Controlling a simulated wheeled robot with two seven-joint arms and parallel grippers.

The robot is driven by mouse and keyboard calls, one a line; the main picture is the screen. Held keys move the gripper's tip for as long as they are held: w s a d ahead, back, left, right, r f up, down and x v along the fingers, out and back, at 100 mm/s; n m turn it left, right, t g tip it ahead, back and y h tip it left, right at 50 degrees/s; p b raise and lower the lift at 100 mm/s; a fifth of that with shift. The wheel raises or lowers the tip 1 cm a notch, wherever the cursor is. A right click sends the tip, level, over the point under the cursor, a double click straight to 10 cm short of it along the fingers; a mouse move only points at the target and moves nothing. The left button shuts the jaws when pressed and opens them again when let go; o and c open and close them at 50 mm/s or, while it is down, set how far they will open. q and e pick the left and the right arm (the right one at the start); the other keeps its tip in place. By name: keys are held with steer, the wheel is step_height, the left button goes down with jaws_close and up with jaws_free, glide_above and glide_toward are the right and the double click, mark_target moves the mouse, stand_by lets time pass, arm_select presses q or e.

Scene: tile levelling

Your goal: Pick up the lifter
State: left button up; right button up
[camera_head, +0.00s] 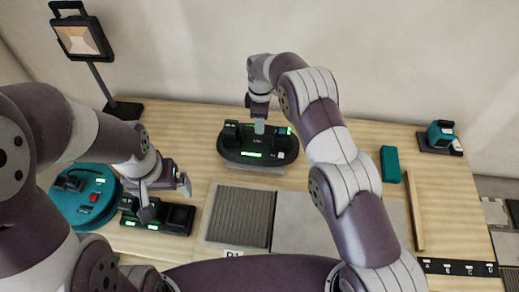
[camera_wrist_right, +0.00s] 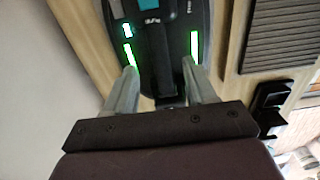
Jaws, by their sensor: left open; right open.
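The lifter appears to be the dark oval device (camera_head: 257,157) with a raised handle and green lights at the back middle of the table. It also shows in the right wrist view (camera_wrist_right: 173,75). My right gripper (camera_head: 259,127) is over it, pointing down. In the right wrist view its open fingers (camera_wrist_right: 159,76) stand either side of the dark handle; I cannot tell whether they touch it. My left gripper (camera_head: 165,197) is open at the left, over a black tray-like unit (camera_head: 178,219) with green displays.
A teal round device (camera_head: 85,196) with a red button is at the left. A lamp (camera_head: 82,38) stands behind it. A ribbed grey tile (camera_head: 238,217) lies mid-table. A teal block (camera_head: 390,164), a wooden strip (camera_head: 414,210) and a teal-black tool (camera_head: 440,137) are at the right.

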mark_target(258, 138)
steer(key=shift+a+f+p, duration=0.2)
steer(key=shift+f+p, duration=0.95)
steer(key=shift+f, duration=0.05)
step_height(258, 138, down, 2)
steer(key=shift+f, duration=0.4)
steer(key=shift+f+b, duration=0.25)
steer(key=shift+b, duration=0.15)
steer(key=c, duration=1)
steer(key=shift+w+r, duration=0.15)
jaws_close()
